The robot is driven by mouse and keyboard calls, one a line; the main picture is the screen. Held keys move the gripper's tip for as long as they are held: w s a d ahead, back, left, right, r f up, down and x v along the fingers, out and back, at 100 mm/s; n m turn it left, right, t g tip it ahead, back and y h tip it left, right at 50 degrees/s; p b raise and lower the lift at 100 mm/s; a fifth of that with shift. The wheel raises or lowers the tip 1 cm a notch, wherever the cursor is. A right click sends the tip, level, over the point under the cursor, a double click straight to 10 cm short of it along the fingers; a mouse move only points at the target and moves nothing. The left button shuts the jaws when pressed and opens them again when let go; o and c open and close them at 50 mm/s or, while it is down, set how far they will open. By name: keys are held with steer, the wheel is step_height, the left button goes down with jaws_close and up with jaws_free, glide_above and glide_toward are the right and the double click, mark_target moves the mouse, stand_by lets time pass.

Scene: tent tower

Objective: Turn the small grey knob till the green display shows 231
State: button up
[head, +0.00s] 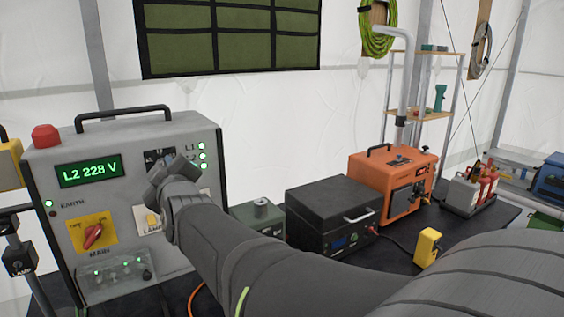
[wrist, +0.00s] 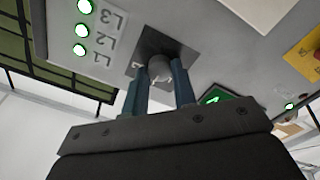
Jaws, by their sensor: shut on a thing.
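The green display (head: 89,172) on the grey panel box (head: 130,200) reads "L2 228 V" in the head view. In the wrist view my gripper (wrist: 160,84) is shut on the small grey knob (wrist: 159,68), one blue finger on each side of it. The knob sits on a dark square plate (wrist: 150,45) beside the L1, L2, L3 labels. In the head view my gripper (head: 172,163) is at the panel's upper right, and my wrist hides the knob. In the wrist view the display's digits cannot be read.
A red-handled main switch (head: 93,235) on a yellow plate is at the panel's lower left. A lamp switch (head: 151,221) is close below my gripper. A black box (head: 330,212) and an orange unit (head: 392,183) stand to the right. Green lamps (head: 202,156) are lit beside the labels.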

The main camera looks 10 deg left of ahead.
steer(key=shift+n, duration=0.4)
steer(key=o, duration=1)
steer(key=v, duration=1.7)
steer(key=shift+d, duration=0.2)
steer(key=shift+a, duration=0.1)
steer(key=x, duration=1.4)
steer(key=shift+s, duration=0.1)
stand_by(0.4)
